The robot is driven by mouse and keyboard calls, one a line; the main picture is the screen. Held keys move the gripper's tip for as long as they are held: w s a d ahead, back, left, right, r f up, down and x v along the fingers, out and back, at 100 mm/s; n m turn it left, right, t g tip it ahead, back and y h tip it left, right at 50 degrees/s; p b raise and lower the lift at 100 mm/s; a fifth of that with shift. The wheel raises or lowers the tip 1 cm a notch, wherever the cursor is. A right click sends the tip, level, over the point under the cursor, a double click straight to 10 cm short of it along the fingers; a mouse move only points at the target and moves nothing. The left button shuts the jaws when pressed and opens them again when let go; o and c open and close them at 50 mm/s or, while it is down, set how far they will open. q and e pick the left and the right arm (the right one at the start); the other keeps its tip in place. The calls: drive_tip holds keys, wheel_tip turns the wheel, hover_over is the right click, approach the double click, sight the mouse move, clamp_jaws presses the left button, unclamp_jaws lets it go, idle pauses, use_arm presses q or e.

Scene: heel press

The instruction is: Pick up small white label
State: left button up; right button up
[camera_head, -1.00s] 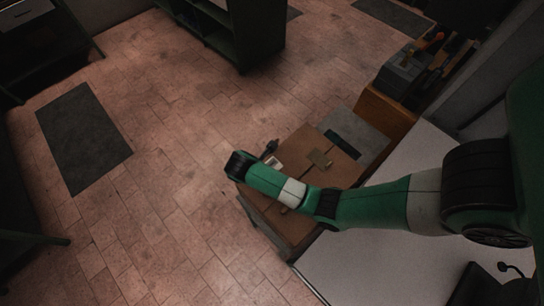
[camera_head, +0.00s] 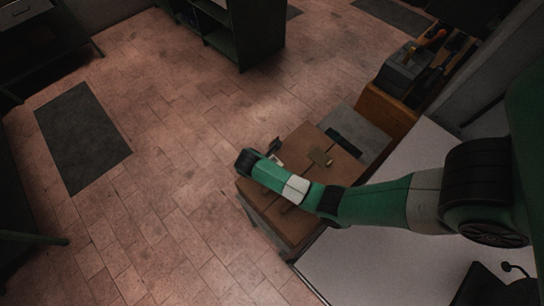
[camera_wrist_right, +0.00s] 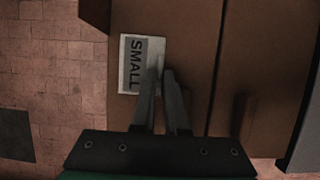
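A small white label (camera_wrist_right: 140,63) printed "SMALL" shows on the brown cardboard box (camera_wrist_right: 190,60) in the right wrist view. It lies near the box's left edge. My right gripper (camera_wrist_right: 162,72) has its two fingertips close together with a thin gap, over the label's lower right edge. I cannot tell whether they touch it. In the head view my green right arm reaches over the box (camera_head: 305,225), and the wrist (camera_head: 248,162) hides part of the box. The label is mostly hidden there. My left gripper is not in view.
A piece of tan tape (camera_head: 320,157) is on the box top. A grey panel with a dark slot (camera_head: 345,139) lies beyond the box. A white tabletop (camera_head: 385,262) is at right. A toolbox (camera_head: 403,70) stands at the back right.

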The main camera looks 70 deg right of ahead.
clamp_jaws()
drive_tip(key=shift+r, duration=0.25)
drive_tip(key=r, duration=0.2)
drive_tip(key=a+r+p, duration=0.1)
drive_tip(key=r, duration=0.1)
drive_tip(key=shift+s+r, duration=0.2)
drive_tip(key=shift+r, duration=0.1)
drive_tip(key=s+a+r+p, duration=0.6)
drive_tip(key=a+r+p, duration=0.4)
drive_tip(key=p, duration=0.5)
drive_tip(key=shift+s+a+r+p, duration=0.15)
drive_tip(key=shift+a+r+p, duration=0.25)
drive_tip(key=shift+a, duration=0.25)
